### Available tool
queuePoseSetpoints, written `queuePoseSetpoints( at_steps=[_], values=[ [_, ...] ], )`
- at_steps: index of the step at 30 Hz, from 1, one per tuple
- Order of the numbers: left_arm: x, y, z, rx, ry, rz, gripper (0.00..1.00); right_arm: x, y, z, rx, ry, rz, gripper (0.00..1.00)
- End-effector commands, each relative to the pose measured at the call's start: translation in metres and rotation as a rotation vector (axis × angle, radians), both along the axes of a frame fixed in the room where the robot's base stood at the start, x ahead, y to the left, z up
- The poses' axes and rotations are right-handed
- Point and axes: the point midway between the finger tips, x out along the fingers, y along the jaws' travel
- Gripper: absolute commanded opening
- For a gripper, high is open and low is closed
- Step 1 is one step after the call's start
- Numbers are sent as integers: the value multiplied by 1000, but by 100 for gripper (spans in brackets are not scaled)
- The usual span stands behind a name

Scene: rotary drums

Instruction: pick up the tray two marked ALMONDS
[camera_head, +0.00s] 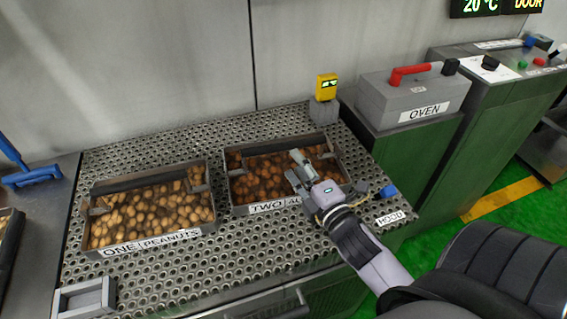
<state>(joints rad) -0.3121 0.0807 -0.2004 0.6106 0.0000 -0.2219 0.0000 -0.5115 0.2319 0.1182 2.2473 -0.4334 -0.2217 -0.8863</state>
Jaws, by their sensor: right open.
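The tray marked TWO AL..., the rest of its label covered, (237,210) sits on the perforated metal table, full of reddish-brown nuts. My right gripper (296,166) is over the right part of this tray, its fingers apart and nothing seen between them. I cannot tell whether the fingers touch the nuts or hover above them. My right wrist hides the tray's front right corner and the end of its label. My left gripper is not in view.
A tray marked ONE PEANUTS (208,229) stands to the left with a gap between. A yellow device (326,87) stands behind on a grey block. A grey OVEN box (415,92) with a red handle is at right. A HOOD label (390,218) is at the table's right edge.

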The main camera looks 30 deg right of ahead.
Motion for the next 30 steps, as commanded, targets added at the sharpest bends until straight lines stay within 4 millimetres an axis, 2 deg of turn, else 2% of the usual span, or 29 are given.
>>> queuePoseSetpoints(
  at_steps=[3,9,18,27,30],
  values=[
    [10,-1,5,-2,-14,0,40,17,-1,1,1,-1,1,43],
    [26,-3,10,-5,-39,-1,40,29,-3,2,0,0,1,43],
    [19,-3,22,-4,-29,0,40,70,-9,5,1,0,1,43],
    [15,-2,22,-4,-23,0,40,76,-9,3,1,1,1,43],
    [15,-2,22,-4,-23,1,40,76,-9,3,1,1,1,38]
  ],
)
